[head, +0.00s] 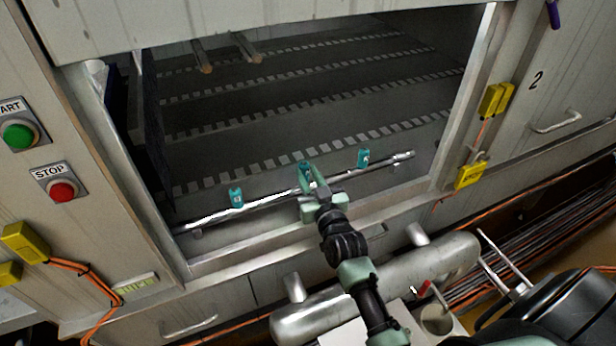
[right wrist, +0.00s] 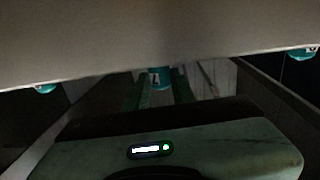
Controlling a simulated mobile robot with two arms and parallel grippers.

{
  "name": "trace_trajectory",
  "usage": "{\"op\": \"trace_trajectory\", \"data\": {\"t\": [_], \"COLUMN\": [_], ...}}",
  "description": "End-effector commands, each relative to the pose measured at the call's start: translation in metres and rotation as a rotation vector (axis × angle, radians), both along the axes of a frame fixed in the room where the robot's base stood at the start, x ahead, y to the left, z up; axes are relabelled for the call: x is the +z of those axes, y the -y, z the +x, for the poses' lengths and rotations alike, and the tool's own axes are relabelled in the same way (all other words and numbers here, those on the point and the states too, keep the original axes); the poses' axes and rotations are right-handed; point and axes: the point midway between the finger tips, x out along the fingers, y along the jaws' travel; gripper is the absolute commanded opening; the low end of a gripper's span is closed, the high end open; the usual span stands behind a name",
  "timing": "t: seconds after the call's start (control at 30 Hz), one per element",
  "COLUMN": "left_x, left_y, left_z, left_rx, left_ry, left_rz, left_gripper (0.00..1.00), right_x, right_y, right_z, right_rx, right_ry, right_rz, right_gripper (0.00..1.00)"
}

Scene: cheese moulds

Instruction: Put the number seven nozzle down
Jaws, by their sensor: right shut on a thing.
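A teal nozzle (head: 304,169) is between the fingers of my right gripper (head: 311,182), in the middle of a long metal pipe across the open hatch. In the right wrist view the held nozzle (right wrist: 160,78) shows between the two fingers, with a pale mark that I cannot read for certain. My right gripper is shut on it. It is at the pipe, but I cannot tell whether it is seated there. Two similar teal nozzles stand on the pipe, one to the left (head: 236,196) and one to the right (head: 363,158). My left gripper is not in view.
The hatch frame (head: 457,110) surrounds a dark interior with rows of pale slots. A shiny cylinder (head: 375,287) lies below the hatch. A small grey cup (head: 436,320) stands at lower right. Green START (head: 18,134) and red STOP (head: 63,190) buttons are at left.

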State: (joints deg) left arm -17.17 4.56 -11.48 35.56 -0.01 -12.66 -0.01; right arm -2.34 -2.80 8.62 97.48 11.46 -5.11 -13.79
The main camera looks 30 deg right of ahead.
Motion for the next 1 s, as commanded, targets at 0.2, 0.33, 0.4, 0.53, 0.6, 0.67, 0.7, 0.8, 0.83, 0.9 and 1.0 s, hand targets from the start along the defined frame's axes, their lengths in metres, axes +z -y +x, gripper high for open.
{"op": "trace_trajectory", "data": {"t": [0.2,0.33,0.4,0.53,0.6,0.67,0.7,0.8,0.83,0.9,1.0], "left_x": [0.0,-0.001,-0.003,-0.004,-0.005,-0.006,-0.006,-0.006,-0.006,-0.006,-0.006], "left_y": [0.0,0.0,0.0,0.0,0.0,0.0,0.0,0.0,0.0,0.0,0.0], "left_z": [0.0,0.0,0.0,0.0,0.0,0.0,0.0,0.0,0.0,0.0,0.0], "left_rx": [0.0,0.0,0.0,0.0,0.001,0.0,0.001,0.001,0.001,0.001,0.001], "left_ry": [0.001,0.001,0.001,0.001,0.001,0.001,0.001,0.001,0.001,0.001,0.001], "left_rz": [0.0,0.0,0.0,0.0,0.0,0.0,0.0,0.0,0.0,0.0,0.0], "left_gripper": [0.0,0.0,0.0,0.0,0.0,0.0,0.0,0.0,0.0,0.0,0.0], "right_x": [-0.001,-0.003,-0.005,-0.009,-0.012,-0.013,-0.013,-0.013,-0.013,-0.013,-0.013], "right_y": [0.0,0.0,0.0,0.0,0.0,0.0,0.0,0.0,0.0,0.0,0.0], "right_z": [0.0,0.0,0.0,0.0,0.0,0.0,0.0,0.0,0.0,0.0,0.0], "right_rx": [0.0,0.0,0.0,0.001,0.001,0.001,0.001,0.001,0.001,0.001,0.0], "right_ry": [0.002,0.001,0.001,0.001,0.001,0.001,0.001,0.001,0.001,0.001,0.001], "right_rz": [0.0,-0.001,-0.001,-0.002,-0.002,-0.002,-0.002,-0.002,-0.001,-0.001,-0.001], "right_gripper": [0.0,0.0,0.0,0.0,0.0,0.0,0.0,0.33,0.41,0.47,0.47]}}
